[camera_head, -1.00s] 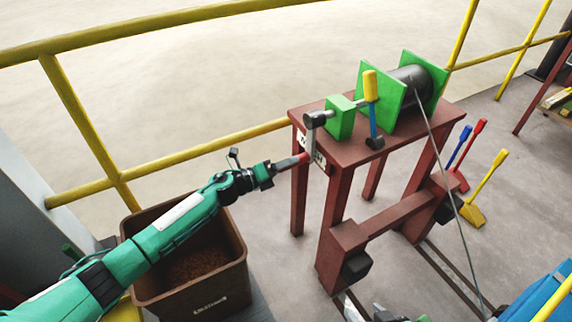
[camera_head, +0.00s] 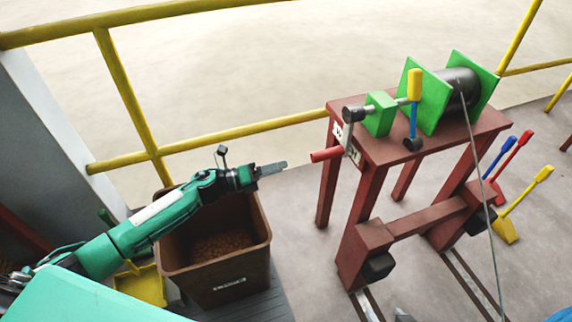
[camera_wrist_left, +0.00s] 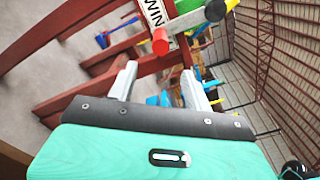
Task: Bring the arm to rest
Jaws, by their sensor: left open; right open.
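My left arm comes in from the left in the head view. Its gripper (camera_head: 272,169) is empty, above and to the right of the brown bin, and apart from the red crank handle (camera_head: 326,154) of the winch. In the left wrist view the two fingers of the left gripper (camera_wrist_left: 160,85) stand apart with nothing between them. The red handle also shows ahead of them in that view (camera_wrist_left: 160,41). My right gripper is not in view.
The red winch stand (camera_head: 385,150) carries a drum (camera_head: 460,88) between green plates, with a cable running down. The brown bin (camera_head: 215,280) with brown contents stands below my arm. Yellow railing (camera_head: 240,130) runs behind.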

